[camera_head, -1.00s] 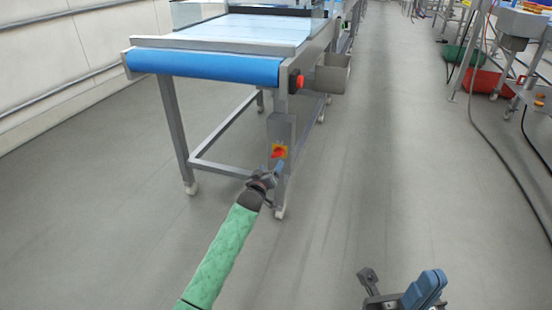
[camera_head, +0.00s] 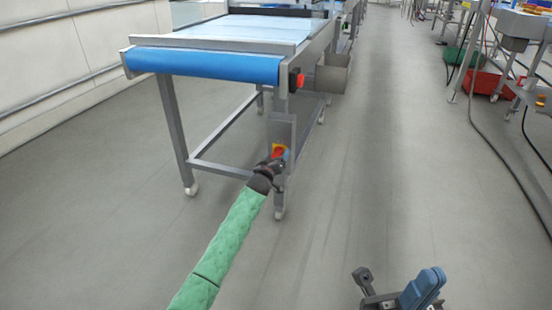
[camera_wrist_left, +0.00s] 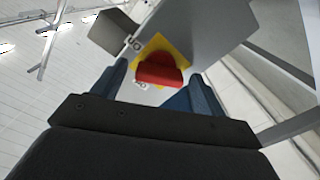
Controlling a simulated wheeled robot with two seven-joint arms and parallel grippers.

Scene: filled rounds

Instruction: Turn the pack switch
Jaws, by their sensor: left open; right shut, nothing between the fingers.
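The pack switch (camera_head: 279,151) is a red knob on a yellow plate, on a grey box on the front right leg of the conveyor. In the left wrist view the red knob (camera_wrist_left: 158,69) sits between the two blue fingers, with the yellow plate behind it and small labels beside it. My left gripper (camera_head: 279,160) is open at the switch, its fingers on either side of the knob; I cannot tell whether they touch it. My right gripper (camera_head: 366,279) is shut and empty, low at the bottom right over the floor, far from the switch.
The conveyor (camera_head: 203,66) has a blue roller end and stands on wheeled legs. A red button (camera_head: 298,80) is higher on its frame, beside a grey bin (camera_head: 332,75). Red crates (camera_head: 484,81) and hoses lie at the right. The middle floor is clear.

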